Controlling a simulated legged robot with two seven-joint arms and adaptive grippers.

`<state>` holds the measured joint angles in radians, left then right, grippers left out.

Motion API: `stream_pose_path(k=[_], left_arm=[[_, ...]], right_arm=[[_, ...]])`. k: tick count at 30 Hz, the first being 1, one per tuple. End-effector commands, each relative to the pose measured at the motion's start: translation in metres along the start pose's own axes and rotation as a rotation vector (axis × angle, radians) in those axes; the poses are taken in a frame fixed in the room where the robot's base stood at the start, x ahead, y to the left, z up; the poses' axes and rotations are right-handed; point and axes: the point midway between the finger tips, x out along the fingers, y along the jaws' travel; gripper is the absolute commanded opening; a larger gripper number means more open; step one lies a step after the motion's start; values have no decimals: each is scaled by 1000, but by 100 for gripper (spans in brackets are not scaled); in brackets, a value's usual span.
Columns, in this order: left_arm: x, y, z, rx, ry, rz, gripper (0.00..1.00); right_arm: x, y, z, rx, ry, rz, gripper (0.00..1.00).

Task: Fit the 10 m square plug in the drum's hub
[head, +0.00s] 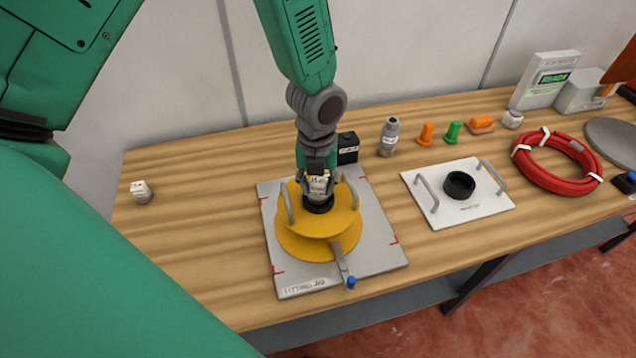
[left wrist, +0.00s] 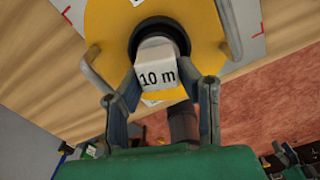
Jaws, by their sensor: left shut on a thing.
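The yellow drum (head: 320,238) lies on a grey plate (head: 382,250) in the middle of the table. Its black hub (head: 318,203) faces up at the top. My left gripper (head: 318,186) comes down from above and is shut on the white square plug, right at the hub. In the left wrist view the plug (left wrist: 157,78) reads "10 m" between the two fingers, and its far end meets the black hub ring (left wrist: 137,30). How deep the plug sits in the hub is hidden. My right gripper is not in view.
Another small white plug (head: 141,192) stands at the far left. A black box (head: 347,148) and a grey connector (head: 389,137) stand behind the drum. A white plate with a black ring (head: 459,185) and a red cable coil (head: 557,162) lie to the right. The table's left part is mostly clear.

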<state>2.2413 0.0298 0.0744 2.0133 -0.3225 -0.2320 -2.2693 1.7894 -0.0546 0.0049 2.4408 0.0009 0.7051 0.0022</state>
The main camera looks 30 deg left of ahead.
Motion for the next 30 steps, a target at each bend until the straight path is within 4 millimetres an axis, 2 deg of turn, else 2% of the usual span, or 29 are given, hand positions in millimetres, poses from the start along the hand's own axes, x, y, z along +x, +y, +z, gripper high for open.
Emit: stream_pose_path(k=[15,16,17,25,30], left_arm=[[11,0,0,0,0,0,0],[11,0,0,0,0,0,33],[11,0,0,0,0,0,38],[9,0,0,0,0,0,38],[-5,0,0,0,0,-1,38]], right_arm=[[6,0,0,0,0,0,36],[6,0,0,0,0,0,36],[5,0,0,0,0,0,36],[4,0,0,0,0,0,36],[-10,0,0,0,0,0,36]])
